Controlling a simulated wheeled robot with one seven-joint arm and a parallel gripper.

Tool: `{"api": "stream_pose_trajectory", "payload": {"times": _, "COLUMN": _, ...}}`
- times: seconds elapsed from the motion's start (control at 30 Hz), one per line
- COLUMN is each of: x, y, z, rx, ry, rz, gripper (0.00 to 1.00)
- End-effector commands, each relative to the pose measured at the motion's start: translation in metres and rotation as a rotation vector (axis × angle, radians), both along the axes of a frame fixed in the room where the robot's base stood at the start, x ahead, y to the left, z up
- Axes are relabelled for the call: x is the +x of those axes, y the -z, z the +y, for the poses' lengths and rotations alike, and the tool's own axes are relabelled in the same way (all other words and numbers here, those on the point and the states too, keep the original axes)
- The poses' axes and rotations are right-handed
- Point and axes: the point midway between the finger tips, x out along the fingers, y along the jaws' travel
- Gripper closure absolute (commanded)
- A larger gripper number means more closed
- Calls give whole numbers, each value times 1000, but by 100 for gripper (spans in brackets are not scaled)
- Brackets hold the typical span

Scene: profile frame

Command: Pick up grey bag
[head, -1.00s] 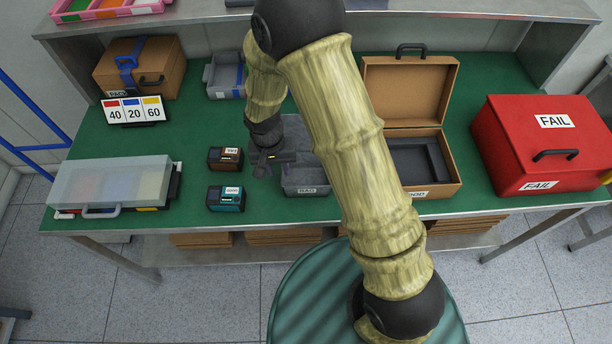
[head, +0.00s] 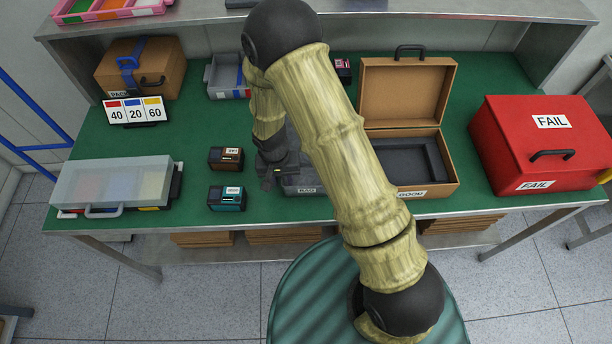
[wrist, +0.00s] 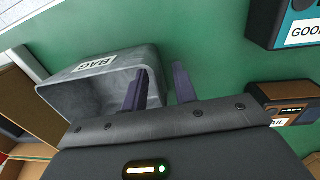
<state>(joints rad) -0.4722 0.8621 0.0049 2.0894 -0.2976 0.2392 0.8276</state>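The grey bag (head: 303,183) is an open-topped grey container with a BAG label, on the green bench top. My arm hides much of it in the head view. In the wrist view the bag (wrist: 105,85) is at the upper left, with its opening facing the camera. My gripper (head: 268,178) is at the bag's left side. In the wrist view my gripper (wrist: 160,85) has its fingers apart, one over the bag's opening and one outside its wall. The wall lies between them, and I see no clear grip on it.
Two small boxes, one brown (head: 226,158) and one teal (head: 226,198), stand just left of my gripper. An open brown case (head: 430,190) is right of the bag, then a red FAIL box (head: 540,150). A clear-lidded case (head: 112,182) lies at left.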

Motion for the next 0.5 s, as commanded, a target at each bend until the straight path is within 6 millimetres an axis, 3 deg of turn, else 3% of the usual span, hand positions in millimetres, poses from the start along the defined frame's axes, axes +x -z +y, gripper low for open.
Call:
{"api": "stream_pose_trajectory", "payload": {"times": 0.23, "x": 0, "y": 0, "z": 0, "rx": 0, "ry": 1, "rz": 0, "gripper": 72}}
{"api": "stream_pose_trajectory", "payload": {"times": 0.27, "x": 0, "y": 0, "z": 0, "rx": 0, "ry": 1, "rz": 0, "gripper": 74}}
{"api": "stream_pose_trajectory", "payload": {"times": 0.4, "x": 0, "y": 0, "z": 0, "rx": 0, "ry": 1, "rz": 0, "gripper": 100}}
{"api": "stream_pose_trajectory", "payload": {"times": 0.5, "x": 0, "y": 0, "z": 0, "rx": 0, "ry": 1, "rz": 0, "gripper": 100}}
